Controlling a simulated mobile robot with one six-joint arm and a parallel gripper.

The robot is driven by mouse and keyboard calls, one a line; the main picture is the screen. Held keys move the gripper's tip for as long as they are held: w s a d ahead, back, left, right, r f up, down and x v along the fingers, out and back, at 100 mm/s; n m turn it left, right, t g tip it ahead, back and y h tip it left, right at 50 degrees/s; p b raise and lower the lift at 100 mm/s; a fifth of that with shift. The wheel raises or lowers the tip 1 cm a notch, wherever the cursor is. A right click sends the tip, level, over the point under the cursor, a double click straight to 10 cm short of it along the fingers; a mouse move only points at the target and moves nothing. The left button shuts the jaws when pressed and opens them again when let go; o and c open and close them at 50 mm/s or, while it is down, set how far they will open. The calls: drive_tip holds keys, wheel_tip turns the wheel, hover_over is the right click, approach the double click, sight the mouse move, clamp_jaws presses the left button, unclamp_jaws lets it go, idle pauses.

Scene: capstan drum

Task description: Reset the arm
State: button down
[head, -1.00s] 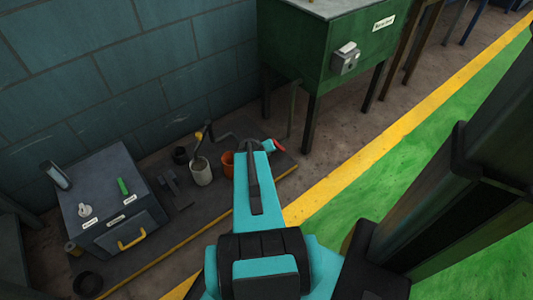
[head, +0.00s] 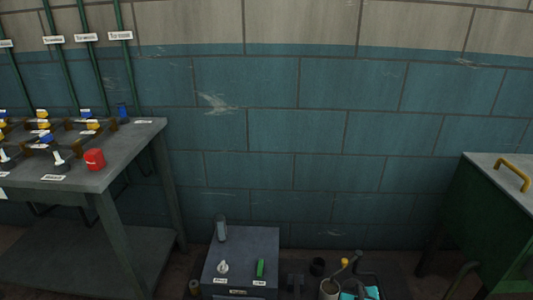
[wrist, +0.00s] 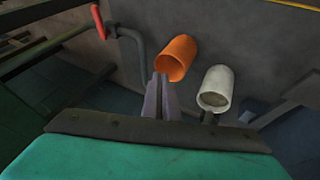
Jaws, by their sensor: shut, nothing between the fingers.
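My gripper (wrist: 160,84) shows in the wrist view with its two grey fingers together and nothing between them. It points toward an orange cup (wrist: 176,58), which appears just beyond the fingertips; I cannot tell whether they touch. A white cup (wrist: 215,88) stands to the right of the orange one. In the head view only a teal piece of my arm (head: 358,290) shows at the bottom edge, and the gripper itself cannot be made out there.
A bent pipe with a red handle (wrist: 98,20) is near the orange cup. A bench (head: 115,160) with valves is at left, a green cabinet (head: 485,215) at right. The wall between is bare.

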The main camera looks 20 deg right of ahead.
drive_tip(key=w+a+r+n+y+p, duration=0.2)
drive_tip(key=a+p, duration=0.4)
drive_tip(key=a, duration=0.6)
drive_tip(key=w+a+r+n+y+p, duration=0.1)
drive_tip(key=a+r+n+p, duration=0.15)
drive_tip(key=a+p, duration=0.65)
drive_tip(key=s+a+r+g+y+p, duration=0.1)
drive_tip(key=s+a+r+g, duration=0.1)
drive_tip(key=s+a, duration=0.6)
drive_tip(key=s+a+r+g+y+p, duration=0.2)
drive_tip(key=s+a+g, duration=0.3)
drive_tip(key=s+a, duration=0.3)
drive_tip(key=a, duration=0.4)
drive_tip(key=shift+a+n+y, duration=0.2)
drive_tip(key=shift+n+y, duration=0.1)
drive_tip(key=shift+n, duration=0.05)
drive_tip(key=shift+d, duration=0.1)
